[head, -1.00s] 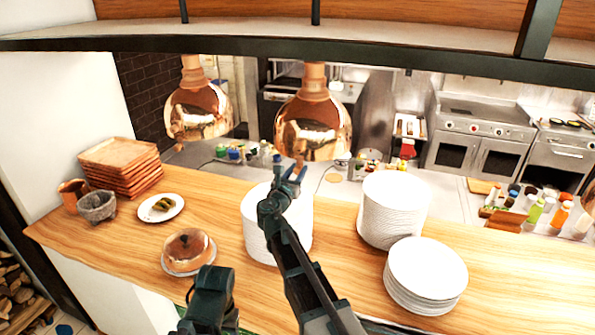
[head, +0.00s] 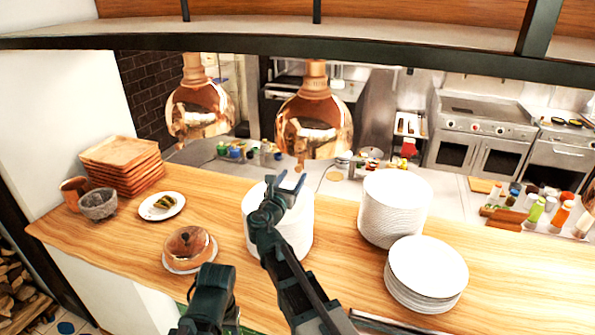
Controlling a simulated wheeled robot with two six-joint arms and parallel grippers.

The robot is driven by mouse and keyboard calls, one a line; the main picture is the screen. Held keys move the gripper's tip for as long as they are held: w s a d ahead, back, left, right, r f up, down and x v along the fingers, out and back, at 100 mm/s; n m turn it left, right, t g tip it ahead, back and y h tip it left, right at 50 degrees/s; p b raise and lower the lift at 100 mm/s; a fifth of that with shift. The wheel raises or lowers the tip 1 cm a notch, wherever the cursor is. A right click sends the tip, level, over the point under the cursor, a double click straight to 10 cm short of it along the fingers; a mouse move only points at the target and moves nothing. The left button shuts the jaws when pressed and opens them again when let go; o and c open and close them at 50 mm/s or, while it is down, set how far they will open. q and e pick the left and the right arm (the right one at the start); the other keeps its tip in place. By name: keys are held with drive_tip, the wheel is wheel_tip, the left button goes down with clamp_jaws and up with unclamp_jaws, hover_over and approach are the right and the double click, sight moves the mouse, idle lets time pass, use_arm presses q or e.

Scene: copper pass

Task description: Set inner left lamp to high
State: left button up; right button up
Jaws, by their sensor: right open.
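Two copper dome lamps hang over the counter, the left one (head: 200,110) and the middle one (head: 314,125). The middle one appears to be the inner left lamp. A small copper knob (head: 300,166) hangs at its lower rim. My right gripper (head: 286,181) is open and empty, its fingers pointing up just below and left of that knob, apparently apart from it. The dark arm part at the bottom left appears to be mine; no left gripper fingers show.
Plate stacks stand behind my right arm (head: 305,228), at the right (head: 395,212) and front right (head: 425,275). Wooden trays (head: 122,165), a small dish (head: 162,206) and a copper dome (head: 189,246) occupy the left of the wooden counter (head: 510,275). A dark beam crosses above.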

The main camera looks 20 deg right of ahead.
drive_tip(key=v, duration=0.8)
drive_tip(key=s+d+f+m+g+y, duration=0.1)
drive_tip(key=s+d+f+m+g, duration=0.3)
drive_tip(key=f+m, duration=0.3)
drive_tip(key=s+d+f+m+g, duration=0.4)
drive_tip(key=f+m, duration=0.2)
drive_tip(key=m, duration=0.2)
drive_tip(key=s+a+f+m+g+y, duration=0.1)
drive_tip(key=s+f+m+g+y, duration=0.3)
drive_tip(key=s+f+m+y, duration=0.25)
drive_tip(key=s+a+f+m+g+b, duration=0.1)
drive_tip(key=s+a+f+b, duration=0.2)
drive_tip(key=a+f+b, duration=0.2)
drive_tip(key=s+a+f+m+g+y+b, duration=0.1)
drive_tip(key=s+a+f+b, duration=0.3)
drive_tip(key=f+b, duration=0.4)
drive_tip(key=s+a+f+m+g+b, duration=0.1)
drive_tip(key=s+a+f+m+b, duration=0.1)
drive_tip(key=a+f+b, duration=0.5)
drive_tip(key=shift+s+f, duration=0.7)
drive_tip(key=shift+f, duration=0.6)
